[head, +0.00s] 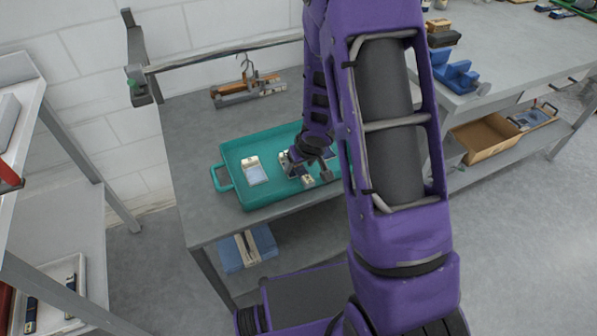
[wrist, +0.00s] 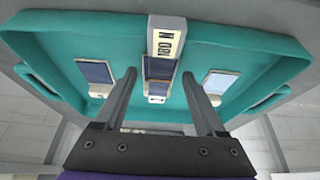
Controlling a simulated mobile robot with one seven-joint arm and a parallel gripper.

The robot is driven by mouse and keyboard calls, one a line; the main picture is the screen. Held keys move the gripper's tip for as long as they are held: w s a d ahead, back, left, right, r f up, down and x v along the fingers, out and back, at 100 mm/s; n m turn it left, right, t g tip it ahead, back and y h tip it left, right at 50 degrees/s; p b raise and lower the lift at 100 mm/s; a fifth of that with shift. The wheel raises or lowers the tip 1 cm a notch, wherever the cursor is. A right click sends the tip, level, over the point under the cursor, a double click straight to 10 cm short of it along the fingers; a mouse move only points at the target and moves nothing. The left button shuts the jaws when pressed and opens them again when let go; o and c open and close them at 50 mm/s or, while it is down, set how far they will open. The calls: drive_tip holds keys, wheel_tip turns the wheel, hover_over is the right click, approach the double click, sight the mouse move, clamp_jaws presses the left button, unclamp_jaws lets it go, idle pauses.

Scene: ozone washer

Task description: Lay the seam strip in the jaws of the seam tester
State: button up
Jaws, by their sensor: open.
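A teal tray (head: 222,160) on the grey table holds several flat pieces with pale frames and blue panels. In the wrist view, a piece with a dark blue panel and a cream label (wrist: 158,68) lies between the fingers of my gripper (wrist: 158,78). My gripper is open around it, and contact cannot be told. In the head view my gripper (head: 317,177) is low over the tray, partly hidden by my arm. A light-blue-panelled piece (head: 254,170) lies left of it. Which piece is the seam strip is not clear. I cannot identify the seam tester for certain.
A rack with orange and grey bars (head: 247,90) stands behind the tray. A blue notched block (head: 455,76) sits on the right bench, with an open cardboard box (head: 485,138) below. The table left of the tray is clear. A blue folded item (head: 240,252) lies on the lower shelf.

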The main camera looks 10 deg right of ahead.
drive_tip(key=shift+f, duration=0.15)
drive_tip(key=shift+c, duration=0.3)
clamp_jaws()
